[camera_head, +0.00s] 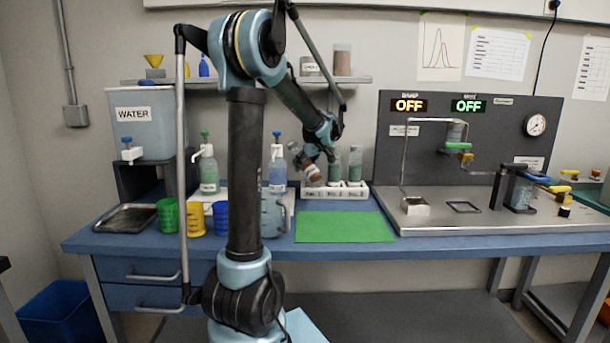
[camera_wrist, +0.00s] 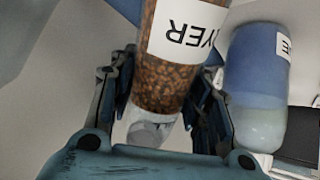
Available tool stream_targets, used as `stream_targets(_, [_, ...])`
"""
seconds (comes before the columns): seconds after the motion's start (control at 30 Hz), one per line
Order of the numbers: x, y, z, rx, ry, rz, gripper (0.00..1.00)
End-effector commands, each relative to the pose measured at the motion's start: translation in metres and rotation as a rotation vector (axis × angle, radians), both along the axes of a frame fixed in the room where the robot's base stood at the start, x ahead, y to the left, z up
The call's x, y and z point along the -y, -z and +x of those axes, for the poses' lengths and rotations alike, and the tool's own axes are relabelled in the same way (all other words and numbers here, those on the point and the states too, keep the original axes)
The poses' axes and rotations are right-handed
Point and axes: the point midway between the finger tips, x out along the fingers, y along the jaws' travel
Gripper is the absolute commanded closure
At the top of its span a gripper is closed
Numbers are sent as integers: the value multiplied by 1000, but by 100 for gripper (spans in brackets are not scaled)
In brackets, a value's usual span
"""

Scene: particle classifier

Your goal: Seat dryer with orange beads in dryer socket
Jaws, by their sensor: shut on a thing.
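The dryer with orange beads (camera_wrist: 172,75) is a clear cylinder of brown-orange beads with a white label, seen upside down in the wrist view. My gripper (camera_wrist: 160,115) is shut on it, one finger on each side. In the head view my gripper (camera_head: 322,156) holds the dryer (camera_head: 312,173) tilted, above the left end of a white rack (camera_head: 345,193). Two green-filled cylinders (camera_head: 355,163) stand upright in that rack. I cannot tell which place is the dryer socket.
A spray bottle with blue liquid (camera_head: 277,165) stands left of the rack; a blue bottle also shows beside the dryer in the wrist view (camera_wrist: 257,80). A green mat (camera_head: 344,228) lies clear in front. The metal bench unit (camera_head: 470,215) is at right.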

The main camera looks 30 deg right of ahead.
Motion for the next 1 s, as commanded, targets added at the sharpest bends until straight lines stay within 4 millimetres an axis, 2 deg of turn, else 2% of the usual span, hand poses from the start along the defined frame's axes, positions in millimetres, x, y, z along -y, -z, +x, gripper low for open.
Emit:
stream_targets(0.33, [0,35,0,0,0,0,89])
stream_targets(0.57, [0,38,0,0,1,1,89])
stream_targets(0.6, [0,38,0,0,0,0,47])
stream_targets(0.67, [0,38,-1,0,0,0,36])
stream_targets(1.0, [0,39,-1,0,1,1,36])
